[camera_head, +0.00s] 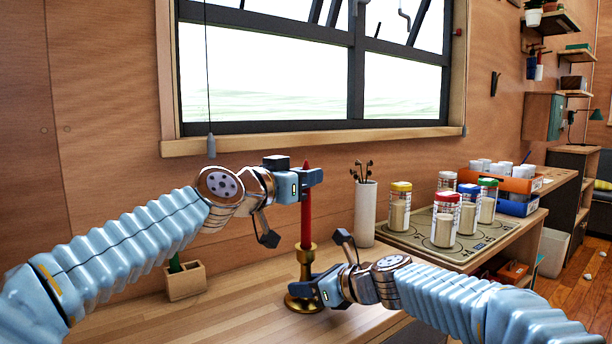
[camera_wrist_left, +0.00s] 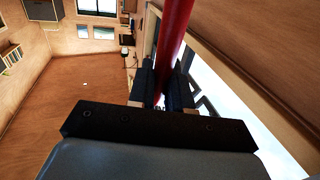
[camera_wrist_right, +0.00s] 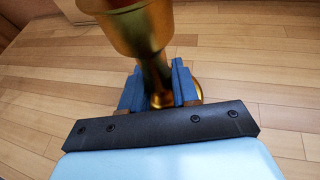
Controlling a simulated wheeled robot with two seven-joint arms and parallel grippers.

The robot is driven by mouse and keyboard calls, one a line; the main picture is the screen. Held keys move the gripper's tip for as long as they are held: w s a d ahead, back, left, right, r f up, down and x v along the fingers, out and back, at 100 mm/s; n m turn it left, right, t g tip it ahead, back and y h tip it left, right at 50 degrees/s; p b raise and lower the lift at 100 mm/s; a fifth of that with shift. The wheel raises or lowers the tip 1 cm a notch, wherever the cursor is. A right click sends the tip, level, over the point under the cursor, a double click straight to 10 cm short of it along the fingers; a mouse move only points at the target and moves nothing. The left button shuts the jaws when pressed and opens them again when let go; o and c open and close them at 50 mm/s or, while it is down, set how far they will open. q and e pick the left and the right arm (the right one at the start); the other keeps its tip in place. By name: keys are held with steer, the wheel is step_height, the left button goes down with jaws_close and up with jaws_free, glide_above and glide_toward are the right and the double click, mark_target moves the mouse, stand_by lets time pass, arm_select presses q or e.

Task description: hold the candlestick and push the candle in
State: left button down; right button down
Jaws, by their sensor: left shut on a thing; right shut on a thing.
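The red candle (camera_head: 306,218) is upright, and my left gripper (camera_head: 309,179) is shut on it near its top. The candle also crosses between the fingers in the left wrist view (camera_wrist_left: 174,35). The brass candlestick (camera_head: 305,256) stands upright on the wooden counter. My right gripper (camera_head: 312,289) is shut on its stem, below the cup, which is large in the right wrist view (camera_wrist_right: 136,27). The candle's lower end meets the candlestick's cup, in line with it. How deep it sits is hidden.
A white utensil holder (camera_head: 365,212) stands right of the candlestick. Several lidded jars (camera_head: 444,219) stand on a cooktop (camera_head: 402,241) further right. A small wooden planter (camera_head: 186,281) is at the left. The counter (camera_head: 235,300) is clear between the planter and candlestick.

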arm_select(q)
steer(key=c, duration=1)
jaws_free()
steer(key=shift+f, duration=0.1)
steer(key=shift+o, duration=0.2)
steer(key=v, duration=1.2)
arm_select(e)
steer(key=c, duration=0.8)
jaws_free()
